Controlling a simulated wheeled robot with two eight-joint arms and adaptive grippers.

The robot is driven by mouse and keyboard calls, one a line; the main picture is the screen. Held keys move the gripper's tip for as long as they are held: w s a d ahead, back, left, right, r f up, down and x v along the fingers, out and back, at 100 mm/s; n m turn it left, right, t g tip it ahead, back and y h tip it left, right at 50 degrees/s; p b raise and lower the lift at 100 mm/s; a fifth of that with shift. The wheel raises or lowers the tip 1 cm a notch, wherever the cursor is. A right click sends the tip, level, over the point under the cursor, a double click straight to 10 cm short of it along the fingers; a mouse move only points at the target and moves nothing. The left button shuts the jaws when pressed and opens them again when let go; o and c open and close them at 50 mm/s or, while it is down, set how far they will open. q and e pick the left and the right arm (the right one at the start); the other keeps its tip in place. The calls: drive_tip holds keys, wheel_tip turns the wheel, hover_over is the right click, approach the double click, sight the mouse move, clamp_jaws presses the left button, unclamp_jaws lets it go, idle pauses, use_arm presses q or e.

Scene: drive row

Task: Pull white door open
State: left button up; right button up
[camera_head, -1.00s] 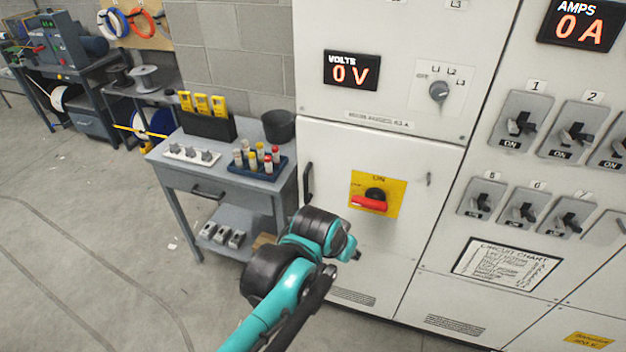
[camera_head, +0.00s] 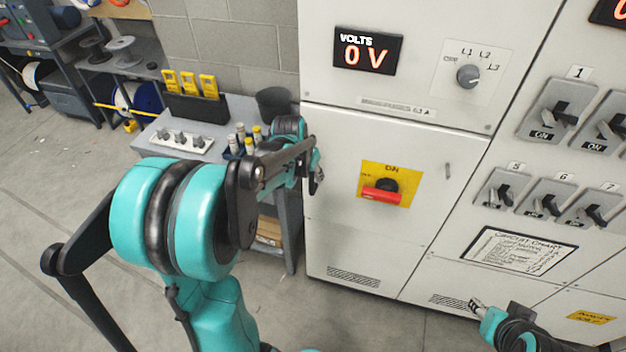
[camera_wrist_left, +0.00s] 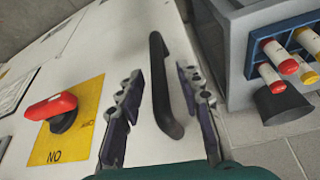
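The white door (camera_head: 350,225) is the lower cabinet panel with a red rotary switch (camera_head: 382,194) on a yellow plate. It looks closed in the head view. Its black bar handle (camera_wrist_left: 163,88) stands upright near the door edge in the left wrist view. My left gripper (camera_head: 316,174) is at the door's left edge, covering the handle in the head view. In the left wrist view, its open fingers (camera_wrist_left: 160,78) lie on either side of the handle, with gaps on both sides. My right gripper (camera_head: 476,306) is low at the bottom right; its opening is unclear.
A grey workbench (camera_head: 150,146) stands left of the cabinet, close to my left arm, with a blue rack of capped tubes (camera_wrist_left: 258,62) and a dark bin (camera_head: 274,102). Breaker switches (camera_head: 556,108) cover the panel to the right. The floor before the door is clear.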

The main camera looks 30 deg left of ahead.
use_arm(q)
drive_tip(key=shift+b+x, duration=0.55)
drive_tip(key=shift+x, duration=1.7)
clamp_jaws()
